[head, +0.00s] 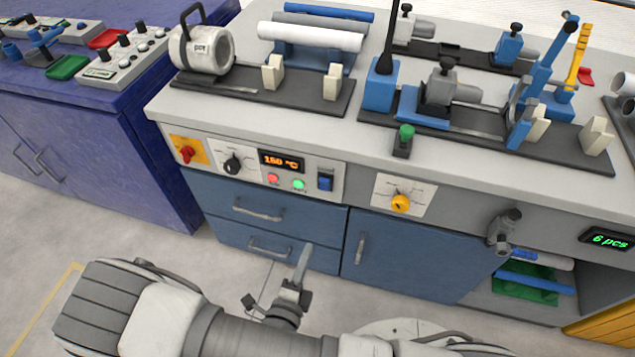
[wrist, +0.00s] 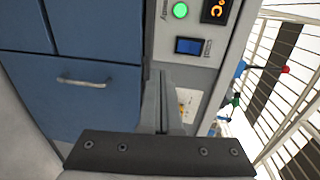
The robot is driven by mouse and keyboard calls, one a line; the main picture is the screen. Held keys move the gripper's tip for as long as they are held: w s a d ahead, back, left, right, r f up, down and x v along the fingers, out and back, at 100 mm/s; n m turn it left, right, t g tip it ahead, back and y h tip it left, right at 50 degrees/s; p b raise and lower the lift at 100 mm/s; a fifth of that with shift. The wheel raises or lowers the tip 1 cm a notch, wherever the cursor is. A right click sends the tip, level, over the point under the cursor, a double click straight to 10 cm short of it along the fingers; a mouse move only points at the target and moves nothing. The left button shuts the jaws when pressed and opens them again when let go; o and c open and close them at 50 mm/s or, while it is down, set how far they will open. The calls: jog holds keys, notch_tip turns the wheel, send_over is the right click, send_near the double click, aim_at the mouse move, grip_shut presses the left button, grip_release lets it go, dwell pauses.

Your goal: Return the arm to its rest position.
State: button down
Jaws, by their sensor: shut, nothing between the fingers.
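My arm (head: 250,335) stretches across the bottom of the head view, low in front of the workbench. My gripper (head: 305,250) points up toward the blue drawers (head: 255,210). In the wrist view my gripper (wrist: 162,72) has its two fingers together with nothing between them. It is apart from the bench's worktop and holds no pipe.
The grey worktop (head: 330,118) carries a heater (head: 205,52), white and blue pipes (head: 310,37) and blue clamp fixtures (head: 430,105). A control panel (head: 250,165) and blue cupboard door (head: 410,255) face me. A blue cabinet (head: 90,140) stands at left. Floor shows at lower left.

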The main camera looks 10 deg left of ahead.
jog(key=w+d+r+m+g+h, duration=0.1)
jog(key=d+r+m+g+h, duration=0.2)
jog(key=d+r+m+g, duration=1.1)
jog(key=w+d+r+m+g+h, duration=0.2)
jog(key=d+r+m, duration=0.55)
jog(key=m, duration=1.35)
jog(key=s+d+r+m+t+y+p, duration=0.1)
jog(key=s+r+m+t+y+p, duration=0.1)
jog(key=r+m+p, duration=0.7)
jog(key=s+d+r+m+t+y+p, duration=0.1)
jog(key=s+r+m+t+y+p, duration=0.2)
jog(key=r, duration=2)
jog(key=m+y+p, duration=0.1)
jog(key=m+p, duration=0.4)
jog(key=m, duration=0.1)
jog(key=shift+s+r+p, duration=0.15)
jog(key=shift+s+p, duration=0.15)
jog(key=shift+p, duration=0.1)
